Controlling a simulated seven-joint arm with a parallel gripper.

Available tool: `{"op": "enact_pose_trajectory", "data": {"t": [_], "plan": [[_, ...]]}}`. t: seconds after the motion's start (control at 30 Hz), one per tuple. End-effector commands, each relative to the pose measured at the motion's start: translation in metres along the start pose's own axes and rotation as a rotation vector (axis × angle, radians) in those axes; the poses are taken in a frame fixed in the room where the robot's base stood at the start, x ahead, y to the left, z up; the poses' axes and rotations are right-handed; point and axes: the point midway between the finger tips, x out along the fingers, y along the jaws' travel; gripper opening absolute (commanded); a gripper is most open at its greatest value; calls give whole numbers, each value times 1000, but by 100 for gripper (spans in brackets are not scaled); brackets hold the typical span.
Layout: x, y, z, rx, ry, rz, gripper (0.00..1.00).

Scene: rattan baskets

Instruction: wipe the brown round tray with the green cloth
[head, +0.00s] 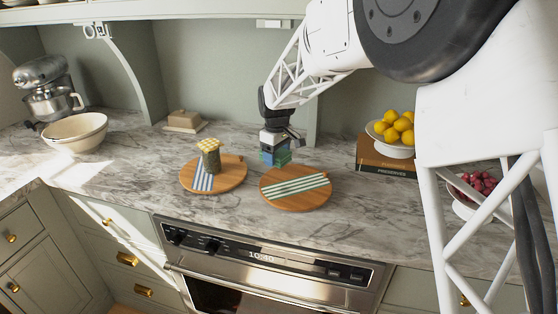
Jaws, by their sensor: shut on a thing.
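Two brown round trays sit side by side on the marble counter. The right tray (318,203) carries green and white stripes across its middle; I cannot tell whether these are cloth or part of the tray. The left tray (233,172) has blue and white stripes, and a jar (211,159) with a yellow checked lid stands on it. My gripper (275,154) is shut on a small green-blue thing, seemingly the green cloth (276,159), just behind the right tray's left edge. The fingertips and the cloth are small, and I cannot tell whether the cloth touches the counter.
A bowl of red fruit (476,187) is partly hidden by my arm. A cream bowl (75,133), a mixer (49,90) and a butter dish (184,121) stand left. The oven (265,262) is below the front edge.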

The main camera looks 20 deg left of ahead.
Motion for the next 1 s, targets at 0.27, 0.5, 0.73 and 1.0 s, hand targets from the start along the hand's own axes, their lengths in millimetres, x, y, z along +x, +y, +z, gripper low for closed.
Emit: {"op": "enact_pose_trajectory", "data": {"t": [0.27,0.5,0.73,1.0], "plan": [[0,-3,5,0,0,0,45],[2,-18,29,0,0,0,45],[4,-24,38,0,0,0,45],[5,-23,38,0,0,0,45]]}}
